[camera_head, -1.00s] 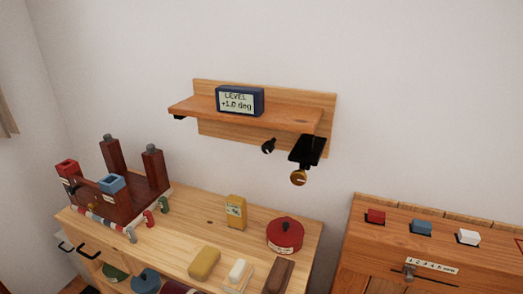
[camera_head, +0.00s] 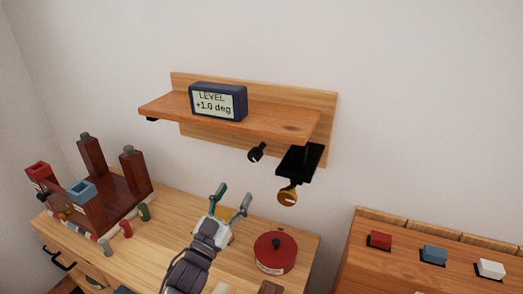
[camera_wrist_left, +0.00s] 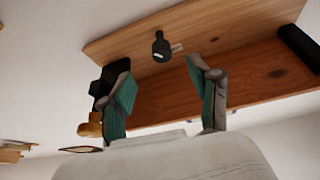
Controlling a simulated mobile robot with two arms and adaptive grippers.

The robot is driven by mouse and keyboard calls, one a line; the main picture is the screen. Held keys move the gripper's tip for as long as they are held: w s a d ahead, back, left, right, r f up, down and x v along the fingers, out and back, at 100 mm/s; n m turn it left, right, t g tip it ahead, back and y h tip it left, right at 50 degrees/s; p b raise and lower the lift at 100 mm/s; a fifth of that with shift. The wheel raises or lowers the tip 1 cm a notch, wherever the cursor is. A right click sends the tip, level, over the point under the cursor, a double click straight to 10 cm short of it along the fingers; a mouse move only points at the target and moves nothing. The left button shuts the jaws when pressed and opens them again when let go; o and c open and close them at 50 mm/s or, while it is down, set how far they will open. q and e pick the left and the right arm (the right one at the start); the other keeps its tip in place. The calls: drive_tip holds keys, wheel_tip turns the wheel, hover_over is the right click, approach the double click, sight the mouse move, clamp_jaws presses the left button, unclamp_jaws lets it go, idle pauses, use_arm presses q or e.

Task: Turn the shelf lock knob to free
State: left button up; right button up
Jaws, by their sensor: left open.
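A wooden wall shelf (camera_head: 235,118) carries a dark blue level display (camera_head: 218,101) reading +1.0 deg. A small black knob (camera_head: 256,153) sits under the shelf on its backboard; the left wrist view shows the black knob (camera_wrist_left: 161,47) beside a tiny unreadable label. A brass knob (camera_head: 287,197) hangs below a black bracket (camera_head: 299,163) at the shelf's right end. Which knob is the lock is not marked legibly. My left gripper (camera_head: 231,197) is open and empty, below the shelf and short of the black knob. My right gripper is not in view.
A cabinet (camera_head: 385,268) with red, blue and white blocks stands at right. Wall space below the shelf is clear.

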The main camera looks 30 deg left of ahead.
sight(252, 159)
use_arm(q)
drive_tip(key=p+x, duration=0.1)
drive_tip(key=x, duration=0.4)
drive_tip(key=r+p+x, duration=0.1)
drive_tip(key=p+x, duration=0.1)
drive_tip(key=x, duration=0.4)
drive_tip(key=shift+s+r, duration=0.1)
drive_tip(key=shift+w+r, duration=0.15)
drive_tip(key=shift+w, duration=0.6)
drive_tip(key=shift+d, duration=0.1)
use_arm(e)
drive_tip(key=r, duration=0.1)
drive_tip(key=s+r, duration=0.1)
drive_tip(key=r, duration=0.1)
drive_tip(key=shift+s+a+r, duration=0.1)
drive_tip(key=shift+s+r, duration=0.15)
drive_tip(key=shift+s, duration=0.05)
use_arm(q)
drive_tip(key=shift+c, duration=0.2)
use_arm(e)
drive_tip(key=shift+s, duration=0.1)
